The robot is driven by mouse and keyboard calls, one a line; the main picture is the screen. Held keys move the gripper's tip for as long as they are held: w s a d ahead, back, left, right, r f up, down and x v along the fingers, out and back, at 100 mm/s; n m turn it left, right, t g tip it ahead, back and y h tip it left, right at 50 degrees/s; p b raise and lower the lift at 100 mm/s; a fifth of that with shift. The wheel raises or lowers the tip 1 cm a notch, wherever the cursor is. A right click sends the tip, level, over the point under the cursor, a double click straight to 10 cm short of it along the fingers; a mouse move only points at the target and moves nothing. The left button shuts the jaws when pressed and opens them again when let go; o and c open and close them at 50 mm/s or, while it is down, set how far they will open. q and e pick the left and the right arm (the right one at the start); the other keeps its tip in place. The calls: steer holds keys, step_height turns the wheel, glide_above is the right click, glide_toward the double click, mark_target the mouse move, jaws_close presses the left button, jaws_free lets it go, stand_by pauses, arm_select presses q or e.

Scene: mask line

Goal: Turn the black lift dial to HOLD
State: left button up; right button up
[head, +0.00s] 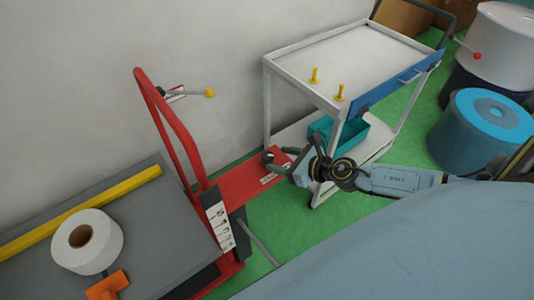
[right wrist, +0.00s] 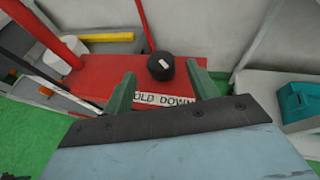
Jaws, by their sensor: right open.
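The black dial (right wrist: 158,72) sits on a red panel (right wrist: 100,72) in the right wrist view, with a short white mark on its top. A white label (right wrist: 165,101) on the panel's near edge reads "OLD DOWN", its left end hidden by a finger. My right gripper (right wrist: 163,86) is open, its two green fingers apart, with the dial beyond and between their tips; I see no contact. In the head view my right gripper (head: 273,163) is over the far end of the red panel (head: 240,190), and the dial is hard to separate from it. My left gripper is not in view.
A red handle frame (head: 170,125) rises left of the panel, beside a grey platform with a white roll (head: 87,241). A white cart (head: 345,62) with a teal bin (head: 350,136) stands close on the right. A wall lies behind; green floor shows between.

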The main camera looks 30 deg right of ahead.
mark_target(269, 156)
steer(key=x, duration=0.5)
steer(key=shift+w+a+f, duration=0.15)
steer(key=shift+w, duration=0.2)
steer(key=c, duration=1)
